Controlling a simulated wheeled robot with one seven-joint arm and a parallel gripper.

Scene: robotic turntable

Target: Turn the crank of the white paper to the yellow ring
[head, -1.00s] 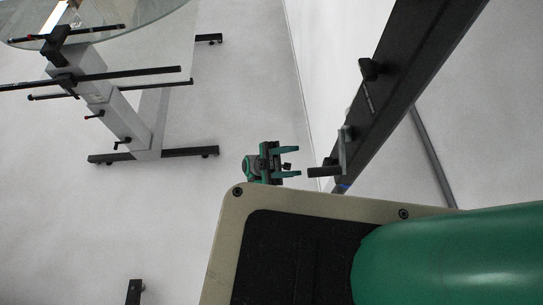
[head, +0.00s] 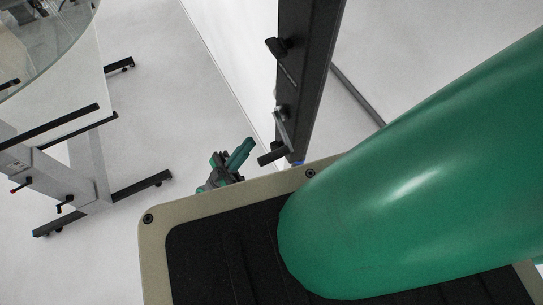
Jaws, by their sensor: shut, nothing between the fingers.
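My gripper (head: 248,146) shows in the head view just beyond the edge of my base, with its green fingers shut and empty. The crank (head: 281,128) is on the side of a dark upright beam, and its black handle (head: 274,154) sticks out toward the left. My fingertips are just left of the handle, and a small gap seems to separate them. The white paper (head: 238,45) is a tall white sheet behind the beam on the left. I see no yellow ring; a small blue spot (head: 297,163) shows below the crank, partly hidden by my base.
The dark beam (head: 307,75) carries a black knob (head: 277,47) above the crank. A thin grey leg (head: 357,95) slants behind it. A glass-topped turntable (head: 62,50) on a wheeled stand is at the left. Pale floor is clear between.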

